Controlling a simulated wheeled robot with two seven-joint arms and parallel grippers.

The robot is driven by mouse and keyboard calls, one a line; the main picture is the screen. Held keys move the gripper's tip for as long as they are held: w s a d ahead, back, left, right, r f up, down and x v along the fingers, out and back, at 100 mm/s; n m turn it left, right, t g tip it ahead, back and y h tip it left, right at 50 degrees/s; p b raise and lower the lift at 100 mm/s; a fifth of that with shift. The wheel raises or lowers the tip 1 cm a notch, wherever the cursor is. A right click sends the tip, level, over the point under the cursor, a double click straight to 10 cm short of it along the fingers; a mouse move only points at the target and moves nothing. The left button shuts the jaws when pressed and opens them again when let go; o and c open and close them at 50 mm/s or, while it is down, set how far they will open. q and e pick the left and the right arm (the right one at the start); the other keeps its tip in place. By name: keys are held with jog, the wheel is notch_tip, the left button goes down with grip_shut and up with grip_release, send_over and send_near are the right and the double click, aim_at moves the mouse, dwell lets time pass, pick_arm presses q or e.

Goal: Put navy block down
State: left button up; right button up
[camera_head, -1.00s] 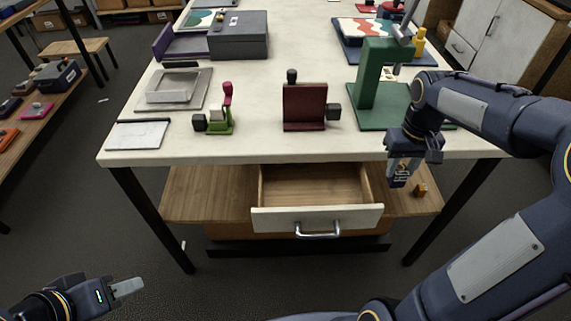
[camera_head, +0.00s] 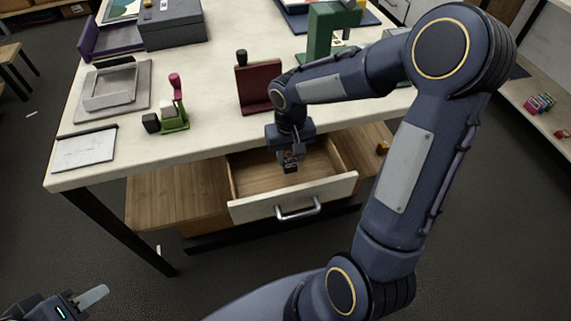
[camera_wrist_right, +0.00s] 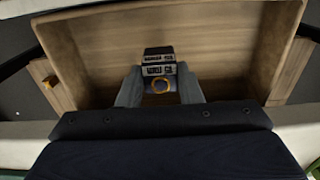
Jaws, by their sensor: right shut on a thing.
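The navy block (camera_wrist_right: 158,69), with white markings and an orange ring on its near face, is between the two fingers of my right gripper (camera_wrist_right: 160,90) in the right wrist view. My right gripper (camera_head: 289,155) is shut on it and points down over the open drawer (camera_head: 292,196). In the head view the block (camera_head: 290,167) appears against the drawer's wooden interior. I cannot tell whether it touches the drawer floor. My left gripper (camera_head: 90,297) is at the lower left, away from the table, and its opening is unclear.
The white table (camera_head: 215,120) stands above the drawer. A maroon stand (camera_head: 259,86), a green device (camera_head: 174,117), a grey tray (camera_head: 110,90) and a notepad (camera_head: 85,149) are on it. A small orange object (camera_head: 382,147) lies on the shelf right of the drawer.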

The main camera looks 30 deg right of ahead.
jog(key=shift+a+f, duration=0.25)
jog(key=shift+w+a+f, duration=0.1)
jog(key=shift+a+f, duration=0.05)
jog(key=shift+f, duration=0.8)
jog(key=shift+a+f, duration=0.1)
jog(key=shift+f, duration=0.8)
jog(key=shift+f+b, duration=0.2)
jog(key=shift+b, duration=0.15)
jog(key=o, duration=1.2)
jog(key=shift+c, duration=0.2)
jog(key=shift+r, duration=0.15)
notch_tip(320, 180, up, 12)
jog(key=shift+f+p, duration=0.1)
jog(key=shift+p, duration=0.5)
jog(key=t+y, duration=0.1)
jog(key=t, duration=0.1)
send_near(286, 166)
jog(key=s+r, duration=0.4)
jog(key=s, duration=0.1)
jog(key=s+a+n+t+y, duration=0.1)
jog(key=s+a+t+y, duration=0.1)
jog(key=s, duration=0.7)
jog(key=shift+a+t+y, duration=0.4)
jog(key=shift+a+t, duration=0.4)
jog(key=shift+a, duration=0.4)
